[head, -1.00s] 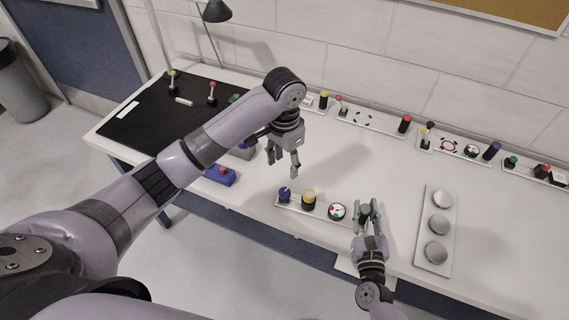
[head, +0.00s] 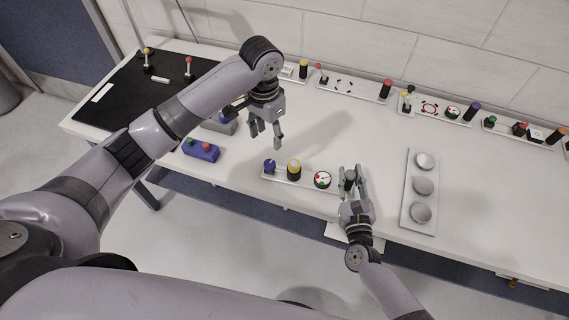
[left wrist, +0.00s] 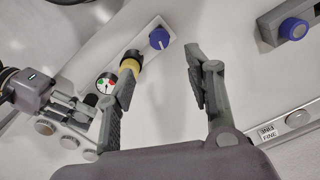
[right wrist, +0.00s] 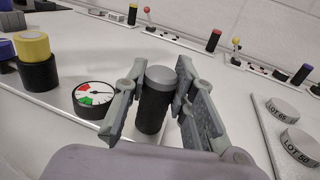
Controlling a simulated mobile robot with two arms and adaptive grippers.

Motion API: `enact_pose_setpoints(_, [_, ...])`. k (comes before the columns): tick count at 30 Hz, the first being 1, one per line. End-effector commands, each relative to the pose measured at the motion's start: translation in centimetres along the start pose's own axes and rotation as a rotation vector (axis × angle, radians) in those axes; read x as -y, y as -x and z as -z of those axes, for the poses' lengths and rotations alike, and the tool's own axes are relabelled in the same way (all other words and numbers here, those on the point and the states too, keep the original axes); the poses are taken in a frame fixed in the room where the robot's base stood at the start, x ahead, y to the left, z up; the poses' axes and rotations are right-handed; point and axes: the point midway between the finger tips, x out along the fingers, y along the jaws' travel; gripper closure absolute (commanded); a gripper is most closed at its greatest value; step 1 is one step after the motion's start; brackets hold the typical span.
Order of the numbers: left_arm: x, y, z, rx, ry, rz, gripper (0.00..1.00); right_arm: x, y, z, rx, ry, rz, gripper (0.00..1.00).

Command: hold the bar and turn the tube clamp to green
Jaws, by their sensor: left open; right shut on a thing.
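A white bar-shaped base (head: 307,178) lies near the table's front edge. It carries a blue knob (head: 270,166), a yellow-topped black cylinder (head: 294,170), a round red-and-green gauge (head: 322,179) and a dark grey post (right wrist: 154,100) at its right end. I cannot tell for certain which part is the tube clamp. My right gripper (head: 353,174) is shut on the grey post, one finger on each side. My left gripper (head: 265,138) is open and empty above the table, behind the blue knob. In the left wrist view, the blue knob (left wrist: 159,38) shows beyond its spread fingers.
A white tray with several round weights (head: 422,186) stands right of my right gripper. A blue box with buttons (head: 201,150) sits to the left, near a black mat (head: 125,95). Several fixture strips (head: 350,88) line the wall.

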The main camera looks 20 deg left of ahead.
Motion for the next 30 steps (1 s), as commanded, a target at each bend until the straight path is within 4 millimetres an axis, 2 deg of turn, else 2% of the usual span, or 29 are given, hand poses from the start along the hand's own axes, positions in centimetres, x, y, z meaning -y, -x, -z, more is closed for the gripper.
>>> enact_pose_setpoints(5, [-0.1,-1.9,-0.1,0.003,0.0,-0.003,0.52,0.0,0.0,0.0,0.0,0.0,0.0,1.0])
enact_pose_setpoints(12, [-0.1,-6.8,-0.1,0.005,0.001,-0.003,0.52,0.0,0.0,0.0,0.0,0.0,0.0,1.0])
enact_pose_setpoints(18, [-0.1,-10.1,-0.1,0.003,0.001,-0.003,0.52,0.0,0.0,0.0,0.0,0.0,0.0,1.0])
enact_pose_setpoints(24, [-0.1,-11.7,0.0,0.0,0.0,-0.001,0.52,0.0,0.0,0.0,0.0,0.0,0.0,1.0])
enact_pose_setpoints(30, [-0.1,-11.9,0.0,-0.001,0.0,-0.001,0.52,0.0,0.0,0.0,0.0,0.0,0.0,1.0])
